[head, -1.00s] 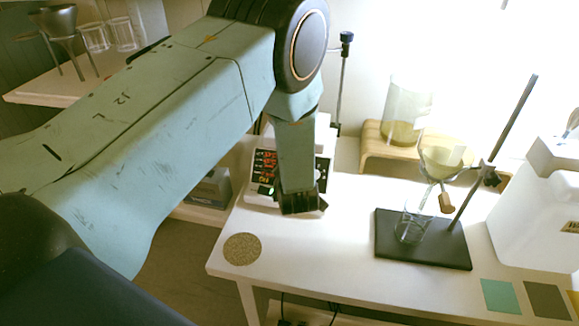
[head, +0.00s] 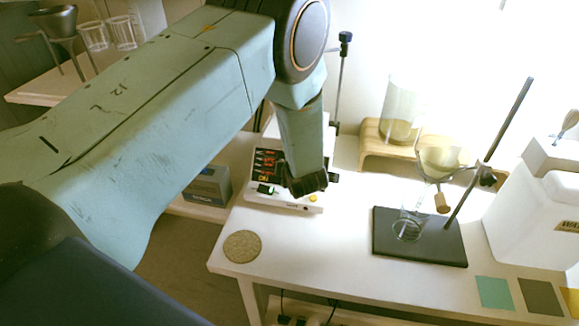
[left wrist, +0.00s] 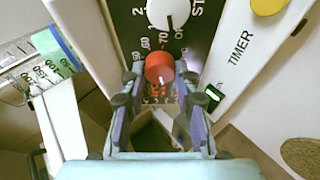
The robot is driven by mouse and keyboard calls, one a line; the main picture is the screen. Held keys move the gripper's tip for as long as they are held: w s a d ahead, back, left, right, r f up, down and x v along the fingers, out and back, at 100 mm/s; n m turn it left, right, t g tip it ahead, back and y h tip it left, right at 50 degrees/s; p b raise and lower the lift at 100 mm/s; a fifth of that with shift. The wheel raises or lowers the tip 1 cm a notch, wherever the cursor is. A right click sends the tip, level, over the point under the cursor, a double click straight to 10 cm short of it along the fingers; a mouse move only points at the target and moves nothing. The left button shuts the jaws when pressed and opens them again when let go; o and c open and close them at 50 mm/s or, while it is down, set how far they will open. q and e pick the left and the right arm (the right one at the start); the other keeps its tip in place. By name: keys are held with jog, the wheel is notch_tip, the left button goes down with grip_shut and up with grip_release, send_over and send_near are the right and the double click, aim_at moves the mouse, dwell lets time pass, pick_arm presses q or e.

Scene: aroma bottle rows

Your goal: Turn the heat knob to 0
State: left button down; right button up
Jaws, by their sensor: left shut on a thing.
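A white hotplate stirrer (head: 256,195) with a dark control panel stands at the table's left back. My left gripper (head: 305,186) is down over its panel and hides the knobs in the head view. In the left wrist view a red knob (left wrist: 158,67) sits between the fingertips of my left gripper (left wrist: 159,82), which is shut on it. A white mark on the knob points toward the bottom of the picture. Scale numbers show left of it, such as 60 and 70. A white knob (left wrist: 168,12) sits above. My right gripper is not in view.
A yellow button (left wrist: 268,4) and the word TIMER lie right of the knobs. A black stand base (head: 418,240) with a funnel and beaker stands to the right. A round speckled mat (head: 242,246) lies at the front left. Table between is clear.

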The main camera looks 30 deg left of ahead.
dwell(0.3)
pick_arm(q)
jog(key=c, duration=1)
grip_release()
jog(key=shift+r, duration=0.1)
jog(key=v, duration=0.7)
jog(key=shift+s, duration=0.2)
jog(key=shift+d+r, duration=0.1)
